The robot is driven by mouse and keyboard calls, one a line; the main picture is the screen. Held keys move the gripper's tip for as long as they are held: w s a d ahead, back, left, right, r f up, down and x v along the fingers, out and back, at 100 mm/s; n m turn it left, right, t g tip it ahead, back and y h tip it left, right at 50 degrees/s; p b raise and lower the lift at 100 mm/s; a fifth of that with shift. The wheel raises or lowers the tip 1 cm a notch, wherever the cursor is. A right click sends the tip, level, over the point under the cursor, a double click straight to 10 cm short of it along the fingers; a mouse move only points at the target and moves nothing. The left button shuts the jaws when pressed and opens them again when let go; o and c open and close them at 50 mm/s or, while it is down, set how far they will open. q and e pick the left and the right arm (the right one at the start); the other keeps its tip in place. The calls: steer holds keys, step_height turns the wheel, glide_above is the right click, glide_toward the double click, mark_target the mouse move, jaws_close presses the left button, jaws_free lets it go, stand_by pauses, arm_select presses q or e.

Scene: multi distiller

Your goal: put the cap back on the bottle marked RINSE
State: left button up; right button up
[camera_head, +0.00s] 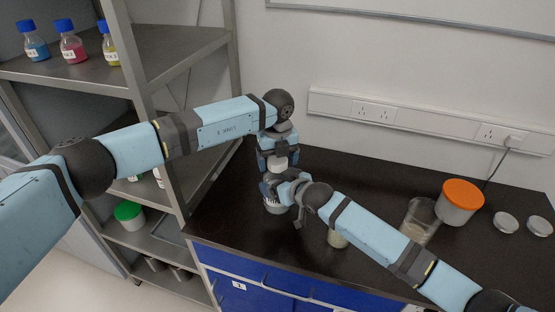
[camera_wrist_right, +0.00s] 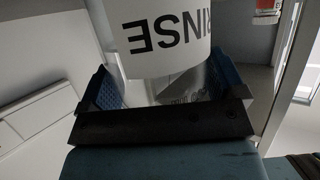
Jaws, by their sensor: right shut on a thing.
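The bottle marked RINSE (camera_wrist_right: 165,40) is white, and its label reads upside down in the right wrist view. My right gripper (camera_wrist_right: 165,92) is shut on it, with one blue finger on each side. In the head view, my right gripper (camera_head: 279,188) mostly hides the bottle, and a pale ribbed part (camera_head: 275,207) shows below it. My left gripper (camera_head: 279,160) points down just above the right one. A small white piece shows between its fingers; I cannot tell whether it is the cap or the bottle's top, or whether the fingers grip it.
An orange-lidded white tub (camera_head: 460,203), a clear beaker (camera_head: 419,220) and two round lids (camera_head: 507,222) are on the black bench at right. A shelf rack (camera_head: 165,50) with several bottles stands at left. The back of the bench is clear.

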arm_select(q)
steer(key=shift+r, duration=2.25)
steer(key=shift+c, duration=0.4)
steer(key=n, duration=0.1)
steer(key=r+n, duration=0.1)
steer(key=shift+r+n, duration=0.3)
steer(key=shift+n, duration=0.1)
steer(key=r+n, duration=0.1)
steer(key=n, duration=0.1)
steer(key=r+n, duration=0.1)
steer(key=shift+n, duration=0.4)
steer(key=shift+f, duration=0.2)
step_height(320, 180, down, 8)
steer(key=shift+r, duration=0.1)
